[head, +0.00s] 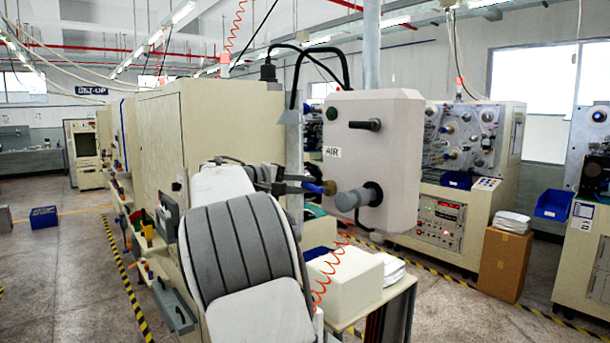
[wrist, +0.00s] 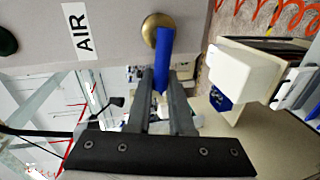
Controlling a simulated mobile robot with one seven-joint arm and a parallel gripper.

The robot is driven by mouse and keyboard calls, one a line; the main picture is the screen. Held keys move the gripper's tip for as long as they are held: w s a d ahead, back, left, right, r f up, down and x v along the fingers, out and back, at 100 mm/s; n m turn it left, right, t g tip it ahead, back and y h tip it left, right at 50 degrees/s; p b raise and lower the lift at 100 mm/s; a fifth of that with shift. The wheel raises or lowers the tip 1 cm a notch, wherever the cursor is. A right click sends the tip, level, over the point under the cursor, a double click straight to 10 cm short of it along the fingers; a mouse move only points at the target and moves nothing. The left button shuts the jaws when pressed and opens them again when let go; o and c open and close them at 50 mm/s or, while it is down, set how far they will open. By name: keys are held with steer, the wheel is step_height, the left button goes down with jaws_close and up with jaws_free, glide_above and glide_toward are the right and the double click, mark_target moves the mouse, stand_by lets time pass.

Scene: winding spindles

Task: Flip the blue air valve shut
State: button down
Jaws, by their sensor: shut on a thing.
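The blue air valve lever (head: 313,188) sticks out to the left from a round brass fitting (head: 330,187) on the front of the pale control box (head: 400,120), below an "AIR" label (head: 332,152). In the wrist view the blue lever (wrist: 164,58) runs from the brass knob (wrist: 157,28) down between my fingertips. My gripper (head: 303,187) reaches the lever's free end from the left. In the wrist view my gripper (wrist: 161,80) is shut on that end. The lever's tip is partly hidden between the fingers.
A grey cylindrical knob (head: 357,199) projects from the box just right of and below the valve. A black handle (head: 365,125) sits above. A white box on a table (head: 345,280) and a coiled orange hose (head: 322,280) are below.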

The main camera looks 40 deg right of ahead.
steer(key=shift+f+n, duration=0.2)
steer(key=shift+n, duration=0.3)
steer(key=shift+f, duration=0.1)
steer(key=c, duration=0.8)
jaws_free()
steer(key=shift+a, duration=0.1)
steer(key=b+v, duration=0.1)
steer(key=v, duration=0.7)
steer(key=b+v, duration=0.1)
steer(key=v, duration=0.8)
steer(key=shift+w+a, duration=0.15)
steer(key=shift+w, duration=0.05)
